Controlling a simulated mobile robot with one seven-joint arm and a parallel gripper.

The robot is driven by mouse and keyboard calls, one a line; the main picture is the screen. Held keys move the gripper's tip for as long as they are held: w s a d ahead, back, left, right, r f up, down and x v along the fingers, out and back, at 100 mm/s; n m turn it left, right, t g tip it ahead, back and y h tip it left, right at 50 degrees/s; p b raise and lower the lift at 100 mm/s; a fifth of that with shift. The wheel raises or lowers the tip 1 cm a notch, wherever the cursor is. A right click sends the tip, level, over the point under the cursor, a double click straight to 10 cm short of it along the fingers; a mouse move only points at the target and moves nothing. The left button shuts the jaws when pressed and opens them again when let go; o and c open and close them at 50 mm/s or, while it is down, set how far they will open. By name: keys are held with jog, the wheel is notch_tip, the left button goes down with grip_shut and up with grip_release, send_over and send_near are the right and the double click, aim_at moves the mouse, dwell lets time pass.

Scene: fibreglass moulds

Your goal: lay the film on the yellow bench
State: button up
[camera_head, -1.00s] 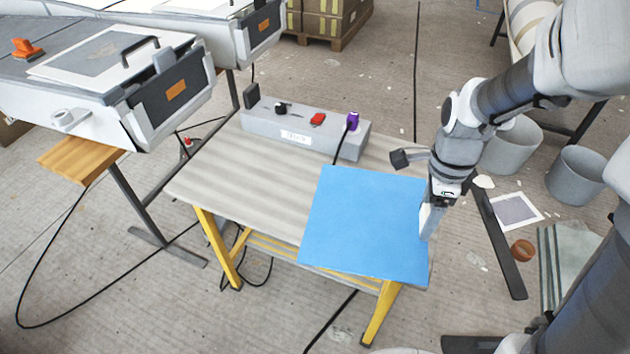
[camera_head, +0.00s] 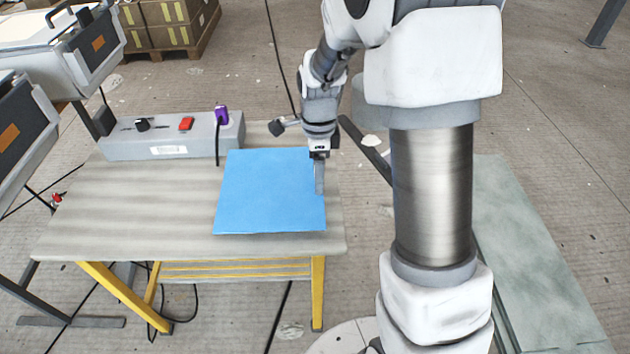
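The film is a flat blue square sheet (camera_head: 268,192). In the head view it shows over the right part of the bench with yellow legs (camera_head: 120,215). My gripper (camera_head: 319,188) is at the sheet's right edge, pointing down, with its fingers closed on that edge. I cannot tell whether the sheet touches the bench top or hangs just above it. The sheet hides the bench top beneath it.
A grey power box (camera_head: 160,140) with a red switch and a purple plug stands along the bench's back edge. White-and-grey machines (camera_head: 75,50) stand at the left. The bench top's left part is clear. A greenish sheet (camera_head: 530,250) lies at the right.

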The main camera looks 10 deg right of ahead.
jog(key=shift+w+d+f, duration=0.2)
jog(key=shift+w+f, duration=0.35)
jog(key=shift+w, duration=0.3)
jog(key=shift+w+f, duration=0.1)
jog(key=shift+f, duration=0.05)
jog(key=shift+f+b, duration=0.9)
jog(key=shift+f, duration=0.95)
jog(key=shift+f, duration=0.2)
jog(key=o, duration=1.3)
jog(key=shift+r, duration=0.1)
jog(key=shift+r, duration=0.1)
